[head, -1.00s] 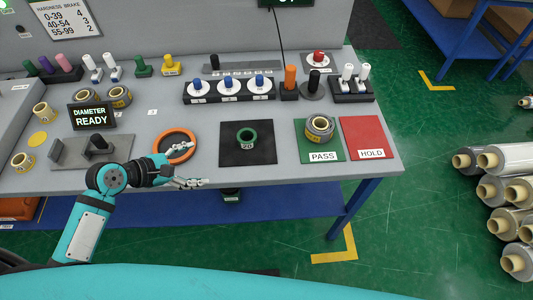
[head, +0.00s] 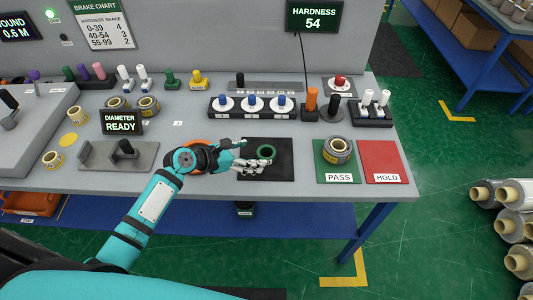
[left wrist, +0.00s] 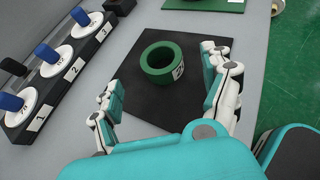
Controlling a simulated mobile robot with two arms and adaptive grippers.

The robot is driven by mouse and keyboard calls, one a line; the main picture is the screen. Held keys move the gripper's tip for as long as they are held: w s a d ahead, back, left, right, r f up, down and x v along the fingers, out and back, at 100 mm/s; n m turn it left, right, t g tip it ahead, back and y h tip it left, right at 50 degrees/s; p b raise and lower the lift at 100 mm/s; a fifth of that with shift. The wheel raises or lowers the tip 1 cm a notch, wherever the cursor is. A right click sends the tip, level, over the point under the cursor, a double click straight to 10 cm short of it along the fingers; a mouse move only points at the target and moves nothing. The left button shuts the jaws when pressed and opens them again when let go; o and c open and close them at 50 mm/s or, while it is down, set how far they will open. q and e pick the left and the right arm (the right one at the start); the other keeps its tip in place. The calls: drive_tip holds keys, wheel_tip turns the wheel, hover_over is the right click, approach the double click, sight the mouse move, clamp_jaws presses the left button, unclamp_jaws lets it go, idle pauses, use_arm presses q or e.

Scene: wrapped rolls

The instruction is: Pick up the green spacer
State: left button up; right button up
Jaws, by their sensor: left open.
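The green spacer (head: 266,152) is a short green ring with a pale label, resting on the black mat (head: 284,172). In the left wrist view the spacer (left wrist: 163,62) lies ahead of and between the two fingers of my left gripper (left wrist: 163,98), without contact. In the head view my left gripper (head: 250,156) reaches over the left part of the mat, its fingers just left of the spacer. It is open and empty. My right gripper is not in view.
An orange ring (head: 194,146) lies behind my left wrist, partly hidden. A wrapped roll (head: 337,151) sits on the green PASS mat (head: 322,174), beside the red HOLD mat (head: 381,162). A row of blue-knobbed dials (head: 253,103) stands behind the black mat.

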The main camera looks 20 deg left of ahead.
sight(272, 151)
use_arm(q)
drive_tip(key=shift+w+d+f, duration=0.1)
drive_tip(key=shift+w+d, duration=0.05)
drive_tip(key=shift+w, duration=0.05)
drive_tip(key=x, duration=0.4)
drive_tip(key=shift+w+d+p, duration=0.15)
drive_tip(key=shift+d+p, duration=0.15)
drive_tip(key=shift+p, duration=0.05)
drive_tip(key=shift+w+d+f, duration=0.1)
drive_tip(key=shift+w+d, duration=0.05)
drive_tip(key=shift+w, duration=0.05)
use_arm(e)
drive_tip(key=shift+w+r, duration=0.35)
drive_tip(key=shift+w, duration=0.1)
use_arm(q)
drive_tip(key=shift+s, duration=0.1)
drive_tip(key=shift+c, duration=0.4)
drive_tip(key=shift+c, duration=1)
drive_tip(key=c, duration=0.7)
drive_tip(key=shift+c, duration=0.3)
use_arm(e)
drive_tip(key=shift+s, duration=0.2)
